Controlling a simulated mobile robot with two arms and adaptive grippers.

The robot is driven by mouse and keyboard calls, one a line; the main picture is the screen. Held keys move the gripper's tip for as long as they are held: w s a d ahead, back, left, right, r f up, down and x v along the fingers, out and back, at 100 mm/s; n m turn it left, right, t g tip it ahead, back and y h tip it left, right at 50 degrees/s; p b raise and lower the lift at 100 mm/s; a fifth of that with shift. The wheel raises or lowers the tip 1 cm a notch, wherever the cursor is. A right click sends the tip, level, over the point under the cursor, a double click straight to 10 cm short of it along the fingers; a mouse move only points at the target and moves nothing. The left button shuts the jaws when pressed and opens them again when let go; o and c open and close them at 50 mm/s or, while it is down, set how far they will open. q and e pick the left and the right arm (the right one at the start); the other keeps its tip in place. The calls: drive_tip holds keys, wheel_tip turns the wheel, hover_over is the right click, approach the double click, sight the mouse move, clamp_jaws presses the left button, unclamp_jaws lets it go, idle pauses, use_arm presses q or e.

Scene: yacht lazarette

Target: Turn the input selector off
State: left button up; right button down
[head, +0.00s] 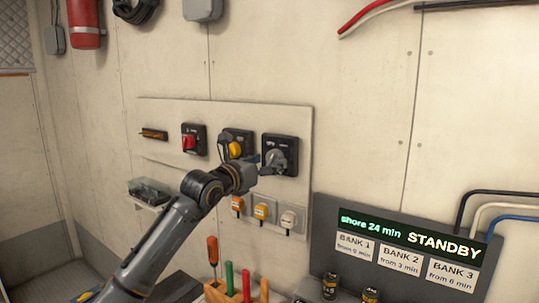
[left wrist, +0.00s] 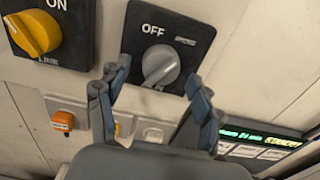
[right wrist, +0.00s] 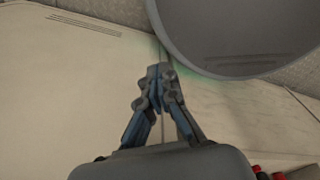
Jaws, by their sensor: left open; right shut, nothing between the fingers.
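A black switch plate with a grey rotary knob (head: 277,157) is the rightmost of three on the wall panel. It also shows in the left wrist view, with "OFF" printed above its grey knob (left wrist: 160,66); the knob's grip looks slanted. Its small label is too small to read, so I cannot tell whether this is the input selector. My left gripper (left wrist: 158,84) is open, its fingers on either side of the knob's lower part in that view; contact is not clear. In the head view the left gripper (head: 258,172) is just below-left of the knob. My right gripper (right wrist: 160,76) is shut and empty.
A yellow-knob switch (head: 235,149) stands close left of the grey one, a red-knob switch (head: 190,141) further left. Several small connectors (head: 261,211) sit below. A screwdriver and tool rack (head: 236,294) stand under the panel. A STANDBY display (head: 411,235) is at right.

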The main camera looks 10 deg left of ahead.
use_arm(q)
drive_tip(key=shift+w+d, duration=0.25)
drive_tip(key=shift+w, duration=0.35)
drive_tip(key=c, duration=1.1)
drive_tip(key=shift+c, duration=0.2)
